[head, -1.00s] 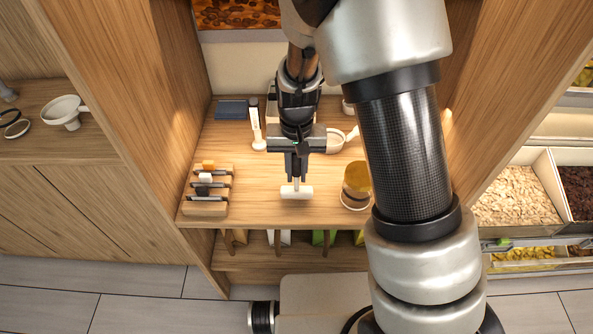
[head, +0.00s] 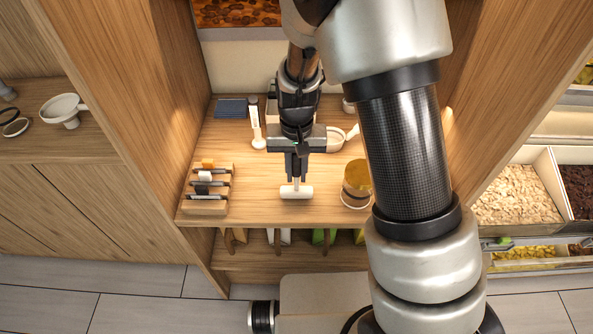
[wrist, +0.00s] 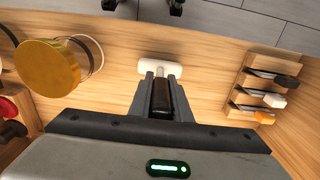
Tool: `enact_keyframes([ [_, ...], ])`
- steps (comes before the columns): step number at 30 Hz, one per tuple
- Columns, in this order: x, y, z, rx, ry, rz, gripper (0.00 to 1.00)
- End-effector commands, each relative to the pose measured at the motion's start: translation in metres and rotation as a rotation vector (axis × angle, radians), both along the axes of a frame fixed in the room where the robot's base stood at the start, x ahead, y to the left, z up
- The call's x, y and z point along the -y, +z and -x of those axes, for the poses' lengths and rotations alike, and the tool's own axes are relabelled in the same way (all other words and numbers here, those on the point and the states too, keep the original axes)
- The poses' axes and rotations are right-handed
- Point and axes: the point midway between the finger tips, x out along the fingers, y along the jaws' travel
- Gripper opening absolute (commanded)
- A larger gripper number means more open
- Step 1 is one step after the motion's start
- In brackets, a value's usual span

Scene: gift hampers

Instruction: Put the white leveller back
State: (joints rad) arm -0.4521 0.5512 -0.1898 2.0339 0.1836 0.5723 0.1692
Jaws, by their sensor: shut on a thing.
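The white leveller (head: 297,192) has a short white bar-shaped head and a thin stem. It is near the front edge of the wooden counter, in front of my gripper. My gripper (head: 296,174) points down and is shut on its stem. In the wrist view the white head (wrist: 160,66) shows just beyond the fingertips (wrist: 162,95), with a dark handle part between the fingers. I cannot tell whether the head touches the counter or hangs just above it.
Behind are a white spoon-like tool (head: 256,130), a dark blue folded item (head: 231,108) and a white bowl (head: 336,138).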

Motion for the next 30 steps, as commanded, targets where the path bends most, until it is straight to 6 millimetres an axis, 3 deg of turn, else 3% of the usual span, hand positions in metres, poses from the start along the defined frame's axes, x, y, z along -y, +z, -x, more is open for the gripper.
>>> enact_keyframes([
  [30,0.0,-0.008,-0.0001,0.0,0.0,0.0,0.0],
])
